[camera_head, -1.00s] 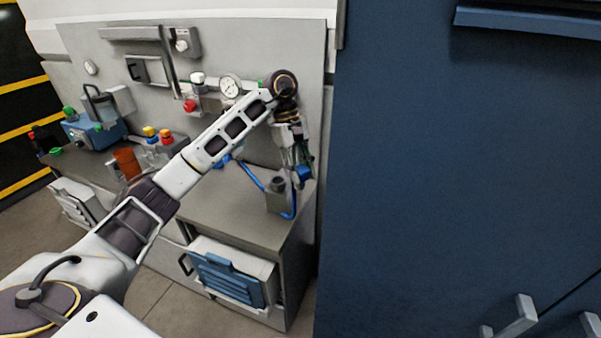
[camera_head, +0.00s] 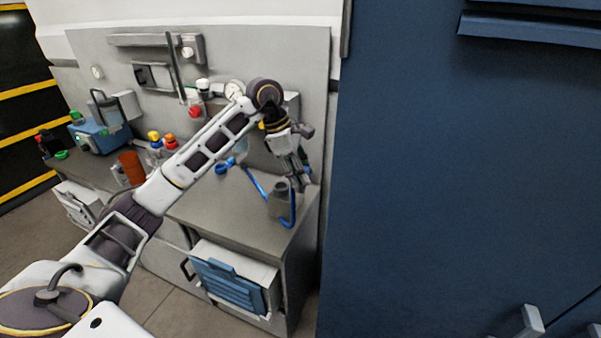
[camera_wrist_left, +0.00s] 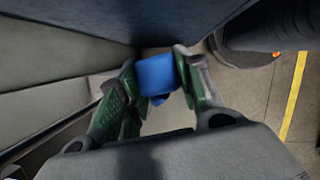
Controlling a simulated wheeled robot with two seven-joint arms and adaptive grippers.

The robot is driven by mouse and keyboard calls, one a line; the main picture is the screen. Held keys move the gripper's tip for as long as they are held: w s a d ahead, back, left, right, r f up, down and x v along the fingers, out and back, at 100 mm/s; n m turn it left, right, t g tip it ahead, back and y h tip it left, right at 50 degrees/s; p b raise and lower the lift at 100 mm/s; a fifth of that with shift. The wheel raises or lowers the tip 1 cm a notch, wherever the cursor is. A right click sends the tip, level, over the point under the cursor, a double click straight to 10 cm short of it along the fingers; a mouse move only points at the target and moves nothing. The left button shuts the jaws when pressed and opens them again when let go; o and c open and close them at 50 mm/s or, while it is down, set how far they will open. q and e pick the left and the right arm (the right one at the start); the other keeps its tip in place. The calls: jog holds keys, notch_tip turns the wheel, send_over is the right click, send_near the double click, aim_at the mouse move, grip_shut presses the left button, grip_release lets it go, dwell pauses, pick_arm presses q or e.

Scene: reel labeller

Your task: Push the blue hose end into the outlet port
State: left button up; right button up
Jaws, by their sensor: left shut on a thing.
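My left gripper (camera_head: 299,180) hangs at the right end of the bench, above a grey block. In the left wrist view its fingers (camera_wrist_left: 157,80) are shut on a blue piece, the blue hose end (camera_wrist_left: 157,75). The blue hose (camera_head: 256,184) runs across the bench top, around the grey block (camera_head: 280,203) and up towards my gripper. The hose end is mostly hidden by the fingers in the head view. I cannot make out the outlet port; my arm covers part of the back panel.
A large dark blue cabinet (camera_head: 450,180) stands close to the right of the bench. A pressure gauge (camera_head: 235,90) and a red knob (camera_head: 195,111) are on the back panel. Bottles and a blue device (camera_head: 98,137) stand at the left. The bench top's front middle (camera_head: 215,207) is clear.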

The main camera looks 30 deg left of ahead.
pick_arm(q)
jog(key=n, duration=0.2)
jog(key=n+t, duration=0.1)
jog(key=n, duration=0.1)
jog(key=shift+s+a+n+t+y, duration=0.15)
jog(key=shift+n+t+y, duration=0.15)
jog(key=shift+a+n+t+y, duration=0.1)
jog(key=shift+n+t+y, duration=0.2)
jog(key=shift+n, duration=0.8)
jog(key=n, duration=0.2)
jog(key=shift+s+a+n+t+y, duration=0.1)
jog(key=shift+s+n+t+y, duration=0.05)
jog(key=shift+n+t+y, duration=0.2)
jog(key=shift+n+y, duration=0.45)
jog(key=shift+n, duration=0.6)
jog(key=shift+a+n+t+y, duration=0.1)
jog(key=shift+n+t+y, duration=0.3)
jog(key=shift+n, duration=0.7)
pick_arm(e)
jog(key=shift+d, duration=0.9)
jog(key=shift+a, duration=0.1)
